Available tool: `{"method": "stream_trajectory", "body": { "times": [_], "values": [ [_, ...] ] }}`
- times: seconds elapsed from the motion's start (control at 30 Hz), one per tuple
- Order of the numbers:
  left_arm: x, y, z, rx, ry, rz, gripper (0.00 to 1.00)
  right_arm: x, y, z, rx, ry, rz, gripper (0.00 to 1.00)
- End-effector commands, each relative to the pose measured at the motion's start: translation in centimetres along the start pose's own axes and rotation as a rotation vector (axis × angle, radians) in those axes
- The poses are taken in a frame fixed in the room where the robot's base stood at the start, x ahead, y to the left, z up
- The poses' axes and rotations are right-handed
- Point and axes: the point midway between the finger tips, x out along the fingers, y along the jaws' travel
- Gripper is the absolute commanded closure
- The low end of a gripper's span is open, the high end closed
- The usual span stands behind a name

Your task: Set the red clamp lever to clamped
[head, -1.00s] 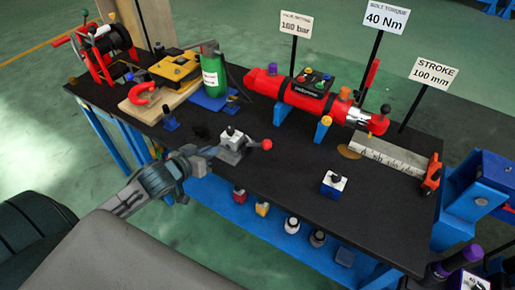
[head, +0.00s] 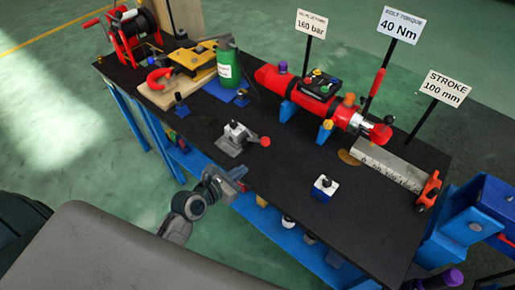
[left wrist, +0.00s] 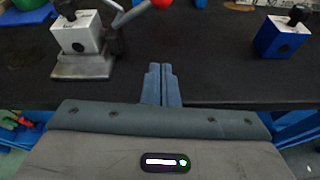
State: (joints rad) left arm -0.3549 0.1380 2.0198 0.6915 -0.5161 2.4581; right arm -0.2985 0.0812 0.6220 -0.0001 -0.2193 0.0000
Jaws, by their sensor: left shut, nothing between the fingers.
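The clamp (head: 233,138) stands on the black bench top, a white block with a black knob on a grey metal base. Its lever reaches out to the right and ends in a red ball (head: 265,141). In the left wrist view the clamp's grey base (left wrist: 84,66) is at upper left, and the red ball (left wrist: 162,3) is cut by the top edge. My left gripper (head: 240,174) is shut and empty at the bench's front edge, apart from the clamp and in front of it. Its closed fingers (left wrist: 161,80) point towards the bench. My right gripper is not in view.
A blue-and-white block (head: 325,187) with a black knob stands to the right. Behind are a red cylinder (head: 268,77), a green bottle (head: 228,65) and a grey ruler block (head: 388,165). The bench top around the lever ball is clear.

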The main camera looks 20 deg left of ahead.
Motion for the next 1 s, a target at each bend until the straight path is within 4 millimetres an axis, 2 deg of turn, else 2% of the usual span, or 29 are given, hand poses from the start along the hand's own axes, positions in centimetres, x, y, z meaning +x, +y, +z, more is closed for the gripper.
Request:
{"method": "stream_trajectory", "body": {
  "times": [0.13,0.57,0.77,1.0],
  "values": [
    [0.2,-0.5,0.2,-0.082,-0.008,-0.005,1.00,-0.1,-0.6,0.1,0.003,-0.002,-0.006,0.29],
    [0.8,-0.4,0.3,-0.085,-0.010,-0.004,1.00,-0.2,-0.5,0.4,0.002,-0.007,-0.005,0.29],
    [3.9,-0.4,0.4,-0.087,-0.011,-0.004,1.00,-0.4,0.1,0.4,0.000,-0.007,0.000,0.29],
    [9.1,-0.5,0.4,-0.085,-0.009,-0.005,1.00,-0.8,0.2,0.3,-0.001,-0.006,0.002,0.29]
  ]
}}
